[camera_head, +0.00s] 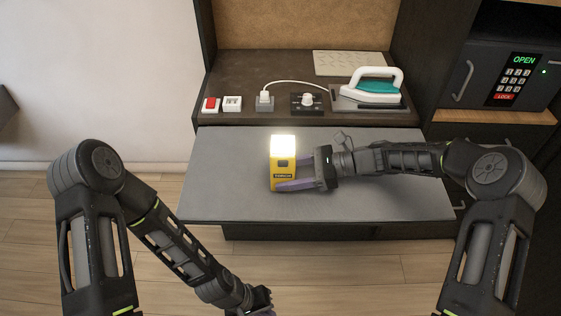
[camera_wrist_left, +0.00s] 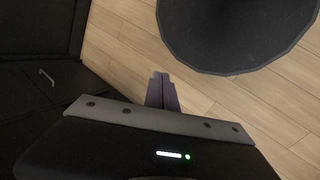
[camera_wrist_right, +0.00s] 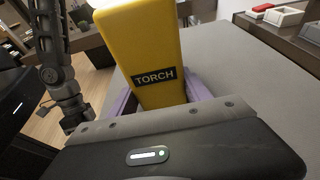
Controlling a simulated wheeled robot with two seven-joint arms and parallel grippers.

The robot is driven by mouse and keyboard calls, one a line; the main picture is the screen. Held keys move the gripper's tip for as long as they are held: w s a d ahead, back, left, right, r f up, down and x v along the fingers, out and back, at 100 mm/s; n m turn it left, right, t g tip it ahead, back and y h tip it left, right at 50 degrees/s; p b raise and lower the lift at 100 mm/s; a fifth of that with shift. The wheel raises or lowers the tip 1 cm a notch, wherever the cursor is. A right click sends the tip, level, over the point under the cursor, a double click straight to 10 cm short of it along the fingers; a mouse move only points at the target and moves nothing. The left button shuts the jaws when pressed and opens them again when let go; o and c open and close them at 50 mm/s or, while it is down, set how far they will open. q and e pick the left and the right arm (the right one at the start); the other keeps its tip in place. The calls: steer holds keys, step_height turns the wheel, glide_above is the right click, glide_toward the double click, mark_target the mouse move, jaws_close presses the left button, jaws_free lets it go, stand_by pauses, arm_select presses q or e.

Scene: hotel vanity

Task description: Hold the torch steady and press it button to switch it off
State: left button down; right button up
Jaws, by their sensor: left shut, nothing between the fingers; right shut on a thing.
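The yellow torch (camera_head: 283,172) stands upright on the grey pull-out surface, with its top glowing bright white. A dark button (camera_head: 284,163) shows on its front, above the TORCH label. My right gripper (camera_head: 290,171) comes from the right and is shut on the torch, with its purple fingers on either side of the lower body. The torch (camera_wrist_right: 152,50) also fills the middle of the right wrist view between the fingers. My left gripper (camera_wrist_left: 163,92) is shut and empty, low in front of the surface; in the head view its tip is cut off at the bottom edge.
The grey surface (camera_head: 225,190) is clear left of the torch. Behind it, a brown shelf holds a red switch (camera_head: 211,104), a plug (camera_head: 264,101), a dial box (camera_head: 307,102) and an iron (camera_head: 370,86). A safe (camera_head: 505,75) stands at right.

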arm_select(q)
steer(key=s+d+r+n+g+h, duration=0.4)
steer(key=d+r+h, duration=0.1)
steer(key=d+r, duration=0.55)
steer(key=d+r+n+t+h, duration=0.1)
steer(key=d+r+n+h, duration=0.3)
steer(key=r+n+h, duration=0.6)
arm_select(e)
steer(key=shift+a, duration=0.1)
arm_select(q)
steer(key=w+a+r+n+t+y, duration=0.2)
steer(key=w+a+r+n+t, duration=0.3)
steer(key=n, duration=0.8)
steer(key=w+a+r+n+t+y, duration=0.3)
steer(key=w+a+r+n+t, duration=0.2)
steer(key=w+n+t, duration=0.6)
steer(key=a+n+t, duration=0.1)
steer(key=t, duration=0.3)
steer(key=shift+a+r+n+t, duration=0.25)
steer(key=shift+a+n+t, duration=0.15)
